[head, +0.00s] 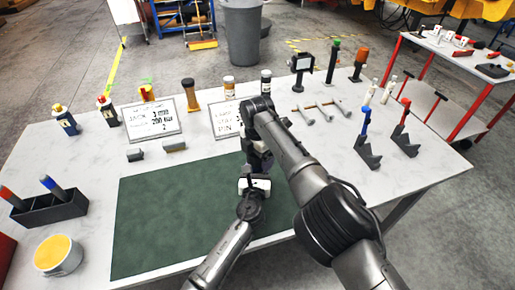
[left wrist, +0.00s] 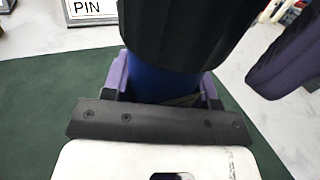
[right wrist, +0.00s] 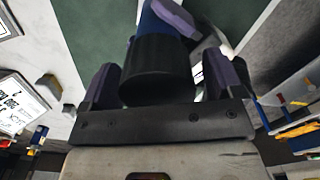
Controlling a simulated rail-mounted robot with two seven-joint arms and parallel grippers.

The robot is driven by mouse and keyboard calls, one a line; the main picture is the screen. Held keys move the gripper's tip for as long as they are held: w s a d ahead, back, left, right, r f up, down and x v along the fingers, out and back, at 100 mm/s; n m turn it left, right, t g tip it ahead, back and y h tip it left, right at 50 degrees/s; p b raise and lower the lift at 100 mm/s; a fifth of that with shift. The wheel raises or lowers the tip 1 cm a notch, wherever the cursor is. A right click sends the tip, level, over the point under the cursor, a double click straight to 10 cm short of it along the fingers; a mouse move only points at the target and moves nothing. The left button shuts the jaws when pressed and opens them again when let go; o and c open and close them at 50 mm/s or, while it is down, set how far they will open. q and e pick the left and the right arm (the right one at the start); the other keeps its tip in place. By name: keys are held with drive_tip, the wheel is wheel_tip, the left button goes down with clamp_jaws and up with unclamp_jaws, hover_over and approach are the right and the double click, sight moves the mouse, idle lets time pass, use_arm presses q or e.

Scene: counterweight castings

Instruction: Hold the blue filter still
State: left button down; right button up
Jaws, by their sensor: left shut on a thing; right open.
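The blue filter (left wrist: 155,82) is a blue cylinder with a wide black cylindrical top (left wrist: 180,30). My left gripper (left wrist: 163,90) is shut on its blue body, with purple pads on both sides. The filter is held over the green mat; whether it touches the mat is hidden. In the right wrist view, the black top (right wrist: 155,72) lies between the purple fingers of my right gripper (right wrist: 162,88), which is open with a gap visible on the right side. In the head view, the right arm and gripper (head: 258,140) hide most of the filter.
The green mat (head: 150,215) covers the table's front middle. Signs (head: 152,119), small grey blocks (head: 174,146) and several upright parts stand behind it. A black holder (head: 50,208) and a yellow-topped tub (head: 58,254) are at left. Blue- and red-handled stands (head: 405,140) are at right.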

drive_tip(key=shift+f, duration=0.2)
drive_tip(key=shift+c, duration=0.2)
drive_tip(key=c, duration=0.9)
drive_tip(key=m, duration=0.4)
drive_tip(key=shift+a+m, duration=0.1)
drive_tip(key=shift+m, duration=0.3)
drive_tip(key=m, duration=0.5)
drive_tip(key=shift+s, duration=0.1)
drive_tip(key=o, duration=1)
drive_tip(key=shift+o, duration=0.2)
